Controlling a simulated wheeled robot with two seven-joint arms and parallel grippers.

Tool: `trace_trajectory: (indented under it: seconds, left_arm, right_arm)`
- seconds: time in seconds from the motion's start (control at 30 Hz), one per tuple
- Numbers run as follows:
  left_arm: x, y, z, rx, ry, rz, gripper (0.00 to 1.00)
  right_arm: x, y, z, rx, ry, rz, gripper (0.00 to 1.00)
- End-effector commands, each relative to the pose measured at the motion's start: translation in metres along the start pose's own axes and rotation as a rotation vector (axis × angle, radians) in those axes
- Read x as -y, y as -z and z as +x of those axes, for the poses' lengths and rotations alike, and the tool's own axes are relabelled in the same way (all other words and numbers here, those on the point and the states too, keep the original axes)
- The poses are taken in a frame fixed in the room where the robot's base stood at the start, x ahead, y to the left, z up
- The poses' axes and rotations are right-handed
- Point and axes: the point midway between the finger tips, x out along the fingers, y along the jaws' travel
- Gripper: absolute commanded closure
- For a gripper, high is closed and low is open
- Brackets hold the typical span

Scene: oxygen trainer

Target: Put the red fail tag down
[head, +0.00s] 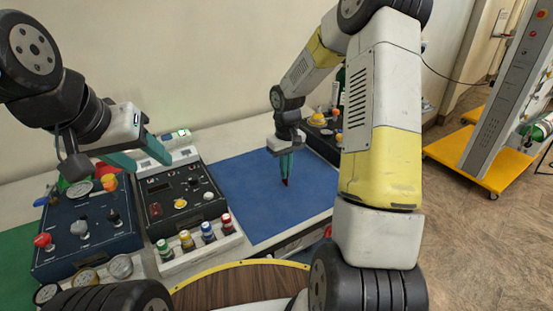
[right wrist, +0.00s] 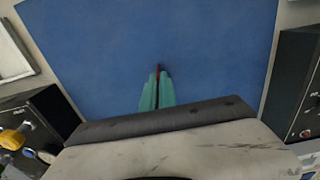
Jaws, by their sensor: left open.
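The red fail tag (head: 285,183) shows as a small dark red piece at the fingertips of my right gripper (head: 286,172). In the right wrist view the tag (right wrist: 158,69) pokes out just past the nearly closed green fingers (right wrist: 157,90). Most of it is hidden by the fingers. The right gripper points down over the blue mat (head: 262,205); I cannot tell whether the tag touches the mat. My left gripper (head: 145,158) is open and empty above the panels at the left.
A dark blue panel (head: 85,240) with knobs and a black panel (head: 180,197) stand left of the mat. Several coloured-cap bottles (head: 207,232) stand in a white rack in front. Another black unit (head: 325,140) is behind right. The mat around the right gripper is clear.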

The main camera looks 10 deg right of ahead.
Motion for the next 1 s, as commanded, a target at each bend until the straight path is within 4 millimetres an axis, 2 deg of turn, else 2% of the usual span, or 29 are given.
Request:
trace_trajectory:
  seconds: [0.23,0.37,0.7,0.87,1.0]
  left_arm:
    - [0.0,0.0,0.0,0.0,0.0,0.0,0.48]
    - [0.0,0.0,0.0,0.0,0.0,0.0,0.48]
    - [0.0,0.0,0.0,0.0,0.0,0.0,0.48]
    - [0.0,0.0,0.0,0.0,0.0,0.0,0.48]
    - [0.0,0.0,0.0,0.0,0.0,0.0,0.48]
  right_arm:
    - [0.0,0.0,0.003,0.001,0.0,0.0,1.0]
    - [0.0,0.0,0.002,0.0,0.0,0.0,0.76]
    - [0.0,0.0,0.0,-0.001,0.0,0.001,0.76]
    - [0.0,0.001,-0.018,-0.003,-0.002,0.001,0.76]
    - [-0.001,0.001,-0.048,-0.006,-0.003,0.002,0.76]
